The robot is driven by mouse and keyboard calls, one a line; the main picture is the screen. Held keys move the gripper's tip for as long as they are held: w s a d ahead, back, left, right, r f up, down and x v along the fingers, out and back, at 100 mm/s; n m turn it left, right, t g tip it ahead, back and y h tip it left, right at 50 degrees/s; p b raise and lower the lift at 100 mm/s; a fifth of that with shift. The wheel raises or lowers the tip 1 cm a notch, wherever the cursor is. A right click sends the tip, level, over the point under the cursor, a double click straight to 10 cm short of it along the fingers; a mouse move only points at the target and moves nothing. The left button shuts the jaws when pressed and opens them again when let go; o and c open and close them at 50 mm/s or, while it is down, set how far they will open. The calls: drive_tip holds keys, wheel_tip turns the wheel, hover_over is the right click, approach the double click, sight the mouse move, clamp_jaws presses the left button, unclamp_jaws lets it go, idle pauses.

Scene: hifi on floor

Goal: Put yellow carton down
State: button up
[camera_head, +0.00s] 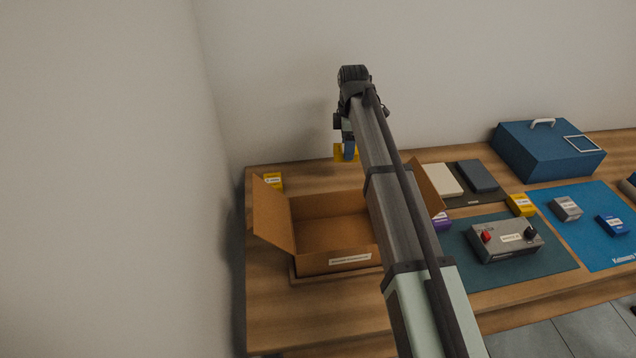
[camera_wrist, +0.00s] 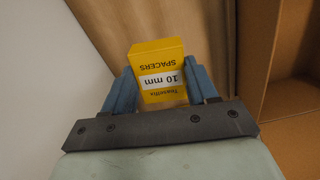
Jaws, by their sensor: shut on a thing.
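A yellow carton (camera_wrist: 158,66) labelled "10 mm SPACERS" is held between the two blue fingers of my gripper (camera_wrist: 165,88) in the wrist view. The print reads upside down there. In the head view the yellow carton (camera_head: 339,152) shows in part behind the blue fingers of my gripper (camera_head: 349,151), near the wall and above the back of the table. My gripper is shut on it. My own arm hides part of the view around it.
An open cardboard box (camera_head: 322,259) stands on the wooden table (camera_head: 270,318) below my arm. Another yellow carton (camera_head: 273,180) sits behind its left flap. To the right are a purple item (camera_head: 441,221), a grey control box (camera_head: 504,240) and a blue case (camera_head: 548,151).

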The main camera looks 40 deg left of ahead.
drive_tip(key=s+a+n, duration=0.2)
drive_tip(key=s+a, duration=0.3)
drive_tip(key=a, duration=0.2)
drive_tip(key=shift+w+d+f, duration=0.1)
drive_tip(key=shift+f, duration=2.4)
drive_tip(key=shift+d+f, duration=0.1)
drive_tip(key=shift+f, duration=2.4)
drive_tip(key=shift+f, duration=0.15)
drive_tip(key=o, duration=1.1)
drive_tip(key=shift+c, duration=0.2)
wheel_tip(320, 180, up, 12)
